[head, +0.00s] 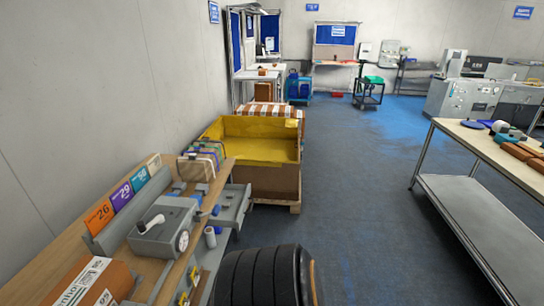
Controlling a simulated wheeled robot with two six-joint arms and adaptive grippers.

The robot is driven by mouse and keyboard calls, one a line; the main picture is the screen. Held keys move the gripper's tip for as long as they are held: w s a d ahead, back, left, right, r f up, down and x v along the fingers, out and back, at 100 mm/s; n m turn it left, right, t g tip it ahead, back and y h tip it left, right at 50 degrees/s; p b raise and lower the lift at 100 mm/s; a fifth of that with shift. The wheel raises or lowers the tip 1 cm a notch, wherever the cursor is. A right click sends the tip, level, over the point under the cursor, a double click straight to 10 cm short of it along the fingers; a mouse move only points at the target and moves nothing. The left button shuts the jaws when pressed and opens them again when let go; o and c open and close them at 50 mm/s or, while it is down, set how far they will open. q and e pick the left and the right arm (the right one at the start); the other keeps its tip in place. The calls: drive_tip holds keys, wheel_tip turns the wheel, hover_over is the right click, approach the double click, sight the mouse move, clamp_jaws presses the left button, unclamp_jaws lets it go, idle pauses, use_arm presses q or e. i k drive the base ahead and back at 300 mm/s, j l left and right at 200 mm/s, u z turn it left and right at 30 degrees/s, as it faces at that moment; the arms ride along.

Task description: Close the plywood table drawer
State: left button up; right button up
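The plywood table (50,240) stands along the wall at the lower left. A grey drawer (238,208) at its far end is pulled out toward the aisle, its inside partly visible. Another grey drawer or shelf front seems to lie nearer, below the tabletop, partly hidden. Neither of my grippers shows in the head view.
Black tires (262,277) stand close in front at the bottom. A yellow-lined crate (255,140) on a pallet stands beyond the drawer. A grey device (160,235) and numbered cards (120,197) are on the tabletop. The blue floor (350,210) to the right is clear up to a metal-legged table (455,200).

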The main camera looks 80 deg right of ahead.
sight(232, 216)
drive_tip(key=z, duration=2.5)
